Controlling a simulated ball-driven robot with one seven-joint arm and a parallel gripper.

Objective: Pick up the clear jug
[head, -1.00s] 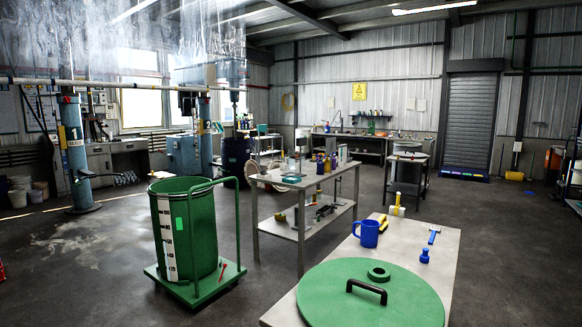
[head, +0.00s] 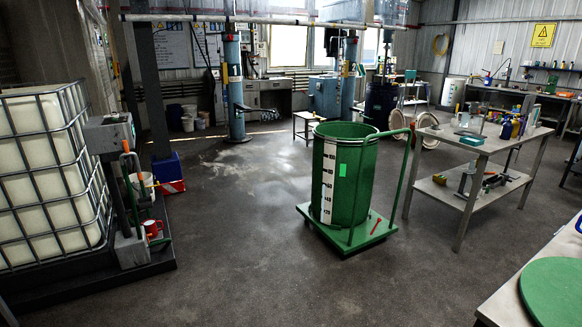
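A pale, see-through vessel that looks like the clear jug (head: 463,119) stands on the top of the grey two-level table at the right. It is small and far off, so its handle and spout cannot be made out. Several bottles (head: 508,126) stand to its right on the same top, and a flat teal item (head: 471,140) lies in front of it. My gripper is not in view.
A green drum (head: 345,185) on a wheeled green trolley stands mid-floor, left of the two-level table (head: 482,150). A caged white tank (head: 45,170) fills the left. A bench with a green lid (head: 553,290) is at lower right. The foreground floor is clear.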

